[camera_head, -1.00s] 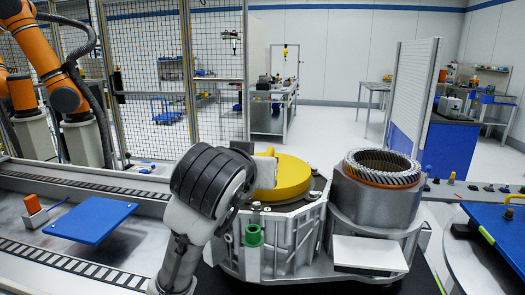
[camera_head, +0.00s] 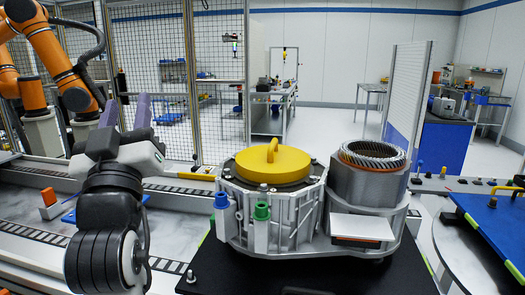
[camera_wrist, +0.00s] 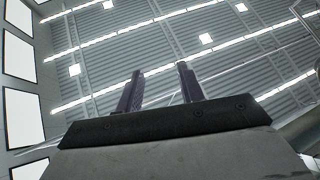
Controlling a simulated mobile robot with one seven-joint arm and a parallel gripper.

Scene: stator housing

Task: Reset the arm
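My gripper (camera_head: 127,104) is at the left in the head view, raised and pointing up, with its two purple fingers apart and nothing between them. In the wrist view the open fingers (camera_wrist: 161,72) point at the ceiling. The stator housing (camera_head: 285,215) stands on a dark-topped table in the middle, well to the right of my gripper. A yellow round lid with a handle (camera_head: 272,165) sits on top of the housing. The ring-shaped stator with metal windings (camera_head: 373,156) sits on the housing's right part.
A conveyor (camera_head: 50,240) runs along the left, with a blue plate partly behind my arm. An orange robot arm (camera_head: 60,65) stands beyond it. A blue-topped table (camera_head: 495,225) is at the right.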

